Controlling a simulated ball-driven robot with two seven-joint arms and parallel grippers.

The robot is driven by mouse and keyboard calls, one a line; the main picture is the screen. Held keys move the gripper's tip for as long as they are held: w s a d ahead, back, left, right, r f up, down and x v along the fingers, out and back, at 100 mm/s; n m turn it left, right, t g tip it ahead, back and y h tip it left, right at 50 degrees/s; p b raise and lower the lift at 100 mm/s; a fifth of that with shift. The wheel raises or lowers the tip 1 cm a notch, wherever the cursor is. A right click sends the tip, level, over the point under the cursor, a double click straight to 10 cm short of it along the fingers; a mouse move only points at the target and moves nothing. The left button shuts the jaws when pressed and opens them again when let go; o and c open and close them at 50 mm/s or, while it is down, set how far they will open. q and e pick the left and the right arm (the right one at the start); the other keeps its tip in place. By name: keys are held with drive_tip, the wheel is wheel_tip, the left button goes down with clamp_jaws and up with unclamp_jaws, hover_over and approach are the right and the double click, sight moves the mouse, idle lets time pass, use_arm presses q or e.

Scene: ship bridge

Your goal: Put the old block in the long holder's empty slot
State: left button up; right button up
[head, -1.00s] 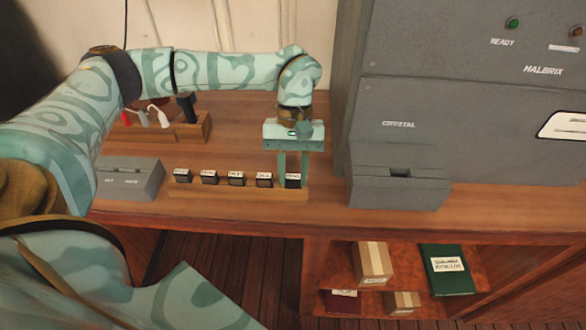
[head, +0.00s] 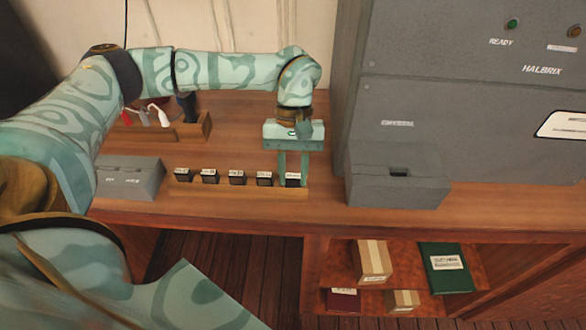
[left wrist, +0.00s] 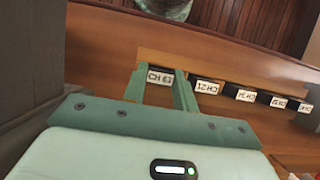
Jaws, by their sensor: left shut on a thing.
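The long holder (head: 235,191) is a low wooden rail on the desk, with several small dark blocks with white labels standing in a row in it. My left gripper (head: 293,182) points down at the holder's right end, its two fingers shut on the rightmost block (head: 293,177). That block looks seated in the end slot; its base is hidden by the holder. In the left wrist view the held block's label (left wrist: 160,77) begins with "CH" and sits between the fingers. My right gripper is out of view.
A grey box (head: 130,178) stands left of the holder. A wooden rack (head: 190,130) with red, white and dark handled items stands behind it. Right is a grey cabinet (head: 450,90) marked CRYSTAL, with a slotted block (head: 375,190) in front. Boxes and a green book (head: 446,268) lie below.

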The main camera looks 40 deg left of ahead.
use_arm(q)
drive_tip(key=o, duration=1)
drive_tip(key=shift+r, duration=0.1)
drive_tip(key=p+v, duration=0.2)
drive_tip(key=v, duration=1.4)
drive_tip(key=shift+p, duration=0.4)
